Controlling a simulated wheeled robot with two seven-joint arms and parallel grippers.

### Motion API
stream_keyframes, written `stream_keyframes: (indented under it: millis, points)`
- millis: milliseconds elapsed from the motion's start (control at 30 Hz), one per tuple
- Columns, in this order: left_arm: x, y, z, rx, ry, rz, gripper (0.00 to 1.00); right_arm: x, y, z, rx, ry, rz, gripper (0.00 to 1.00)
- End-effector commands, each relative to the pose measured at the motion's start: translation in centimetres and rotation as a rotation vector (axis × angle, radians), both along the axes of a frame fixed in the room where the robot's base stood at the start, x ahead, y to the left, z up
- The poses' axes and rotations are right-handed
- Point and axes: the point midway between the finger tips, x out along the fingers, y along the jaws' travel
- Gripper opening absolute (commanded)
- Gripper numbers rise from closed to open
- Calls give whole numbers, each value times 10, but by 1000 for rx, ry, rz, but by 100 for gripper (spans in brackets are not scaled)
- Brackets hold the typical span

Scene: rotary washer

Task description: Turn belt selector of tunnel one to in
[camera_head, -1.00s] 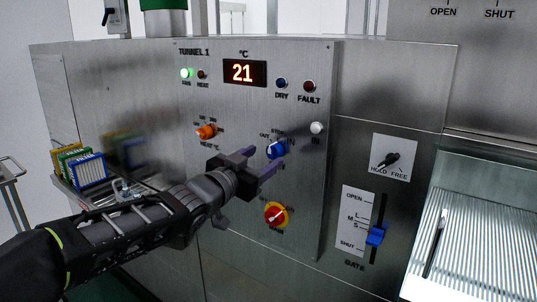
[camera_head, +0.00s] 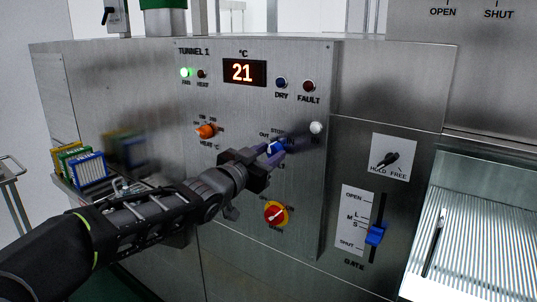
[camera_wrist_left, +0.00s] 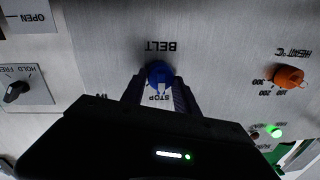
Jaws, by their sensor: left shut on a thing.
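The tunnel one panel (camera_head: 225,100) is a steel plate with a display reading 21. Its blue belt selector knob (camera_head: 274,147) has OUT at its left and STOP above. In the left wrist view the blue knob (camera_wrist_left: 159,71) sits between BELT and STOP, which read upside down. Its white mark appears to face STOP. My left gripper (camera_head: 268,155) is shut on the knob, one finger on each side; in the left wrist view its fingers (camera_wrist_left: 159,86) flank it. The fingers partly hide the knob and the IN label. My right gripper is not in view.
An orange heat knob (camera_head: 206,131) is left of the selector. A red and yellow switch (camera_head: 276,213) sits below, and a white button (camera_head: 316,128) is to the right. A blue gate slider (camera_head: 375,236) and a black hold/free lever (camera_head: 390,160) are farther right.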

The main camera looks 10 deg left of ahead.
Motion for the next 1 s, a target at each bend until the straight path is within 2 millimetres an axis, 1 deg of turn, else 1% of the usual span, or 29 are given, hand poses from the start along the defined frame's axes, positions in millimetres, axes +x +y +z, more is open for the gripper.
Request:
stream_keyframes:
  millis: [33,267,467,667,867,1000]
  points:
    - [0,0,0,0,0,0,19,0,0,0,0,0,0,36]
    - [0,0,0,0,0,0,0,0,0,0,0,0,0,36]
    - [0,0,0,4,-1,0,0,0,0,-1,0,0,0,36]
    - [0,0,-2,37,-15,0,0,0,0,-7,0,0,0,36]
    - [0,-1,-4,122,-50,0,0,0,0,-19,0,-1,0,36]
    - [0,-1,-5,212,-85,0,0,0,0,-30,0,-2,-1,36]
